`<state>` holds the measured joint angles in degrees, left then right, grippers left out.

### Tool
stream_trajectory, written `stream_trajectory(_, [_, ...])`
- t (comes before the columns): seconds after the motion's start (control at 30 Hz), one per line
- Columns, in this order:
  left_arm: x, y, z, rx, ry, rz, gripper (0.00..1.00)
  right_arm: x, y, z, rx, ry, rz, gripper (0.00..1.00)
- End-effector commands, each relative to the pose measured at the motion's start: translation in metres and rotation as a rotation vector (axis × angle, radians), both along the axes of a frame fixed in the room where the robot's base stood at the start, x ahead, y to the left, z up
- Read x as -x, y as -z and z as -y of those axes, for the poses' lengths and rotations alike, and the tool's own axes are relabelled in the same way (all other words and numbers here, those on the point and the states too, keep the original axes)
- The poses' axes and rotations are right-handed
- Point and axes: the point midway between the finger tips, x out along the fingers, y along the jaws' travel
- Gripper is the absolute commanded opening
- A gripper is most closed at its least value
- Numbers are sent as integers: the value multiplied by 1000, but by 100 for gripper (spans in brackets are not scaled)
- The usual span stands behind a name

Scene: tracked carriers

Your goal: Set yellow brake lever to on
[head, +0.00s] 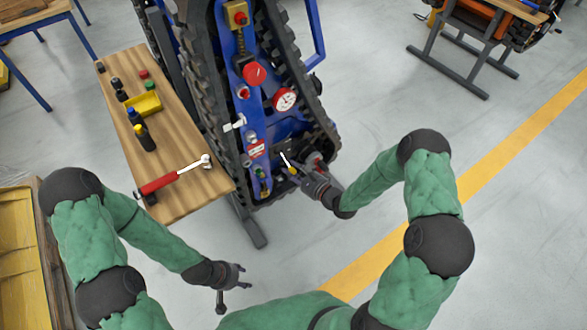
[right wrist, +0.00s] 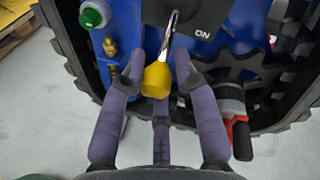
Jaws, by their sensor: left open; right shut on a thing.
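The yellow brake lever has a yellow knob (right wrist: 157,82) on a thin metal shaft, which comes out of a dark plate (right wrist: 185,12) marked ON on the blue panel. In the head view the lever (head: 285,159) is small, at the lower end of the tracked carrier (head: 268,133). My right gripper (head: 298,174) is at the lever, with its fingers shut around the yellow knob. Only part of the plate shows in the right wrist view, so the lever's setting is unclear. My left gripper (head: 237,276) is open and empty, low over the floor.
Black tracks (head: 285,45) flank the panel. A wooden bench (head: 185,195) with tools stands left.

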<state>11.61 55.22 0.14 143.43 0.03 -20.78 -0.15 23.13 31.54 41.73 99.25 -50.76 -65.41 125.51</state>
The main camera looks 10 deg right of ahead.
Motion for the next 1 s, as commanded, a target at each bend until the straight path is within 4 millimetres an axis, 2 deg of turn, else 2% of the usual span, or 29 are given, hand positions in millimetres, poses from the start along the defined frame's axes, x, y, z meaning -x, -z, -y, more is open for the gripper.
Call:
stream_trajectory(0.03, [0, 1, 0, 0, 0, 0, 49, 5, 8, -6, -2, -10, -18, 0])
stream_trajectory(0.1, [0, 1, 0, 0, 0, 0, 49, 5, 10, -6, -2, -12, -19, 0])
stream_trajectory(0.7, [0, 1, 0, 0, 0, 0, 49, 5, 13, -10, -4, -18, -22, 0])
stream_trajectory(0.73, [0, 1, 0, 0, 0, 0, 49, 5, 13, -10, -4, -18, -22, 34])
stream_trajectory(0.8, [0, 1, 0, 0, 0, 0, 49, 5, 13, -10, -4, -18, -21, 49])
stream_trajectory(1.0, [0, 1, 0, 0, 0, 0, 49, 3, 10, -8, -3, -14, -13, 49])
